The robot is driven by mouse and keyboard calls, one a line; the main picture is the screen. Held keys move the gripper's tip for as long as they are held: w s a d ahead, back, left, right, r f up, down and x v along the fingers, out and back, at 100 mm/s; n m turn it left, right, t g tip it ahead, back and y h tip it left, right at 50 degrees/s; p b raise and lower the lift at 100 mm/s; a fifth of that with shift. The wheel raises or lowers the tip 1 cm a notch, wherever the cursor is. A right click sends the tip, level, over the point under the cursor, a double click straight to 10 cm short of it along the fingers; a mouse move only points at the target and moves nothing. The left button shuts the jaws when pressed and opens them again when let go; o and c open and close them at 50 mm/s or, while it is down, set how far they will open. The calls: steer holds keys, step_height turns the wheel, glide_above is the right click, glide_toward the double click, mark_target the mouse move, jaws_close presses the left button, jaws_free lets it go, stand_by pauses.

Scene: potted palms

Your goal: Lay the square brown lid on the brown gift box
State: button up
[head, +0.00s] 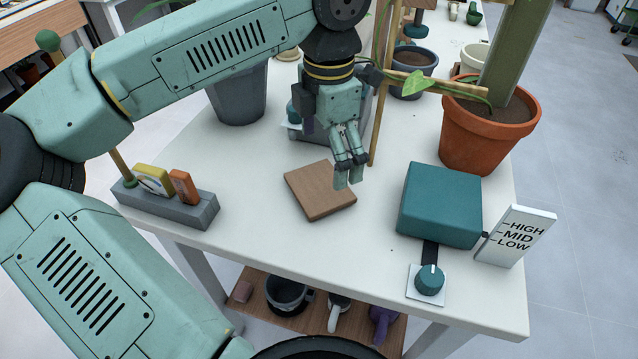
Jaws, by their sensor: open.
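A flat, square brown piece (315,188) lies on the white table, its low sides showing. I see one brown square form there and cannot tell whether it is the lid alone, the gift box, or the lid on the box. My gripper (349,181) points down with its fingers open and nothing between them. Its fingertips overlap the right edge of the brown piece in the picture; I cannot tell whether they touch it. No separate second brown box or lid is visible elsewhere on the table.
A teal block (440,204), a HIGH-MID-LOW sign (517,236) and a teal knob (429,279) stand at right. A terracotta pot (487,135) is behind them. A grey holder (165,204) stands at left. Bare tabletop (300,245) lies in front.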

mark_target(324, 183)
steer(key=shift+a+f+p, duration=0.15)
steer(key=shift+f+p, duration=0.55)
steer(key=shift+f, duration=2.4)
steer(key=shift+c, duration=0.4)
steer(key=c, duration=0.7)
steer(key=shift+c, duration=0.2)
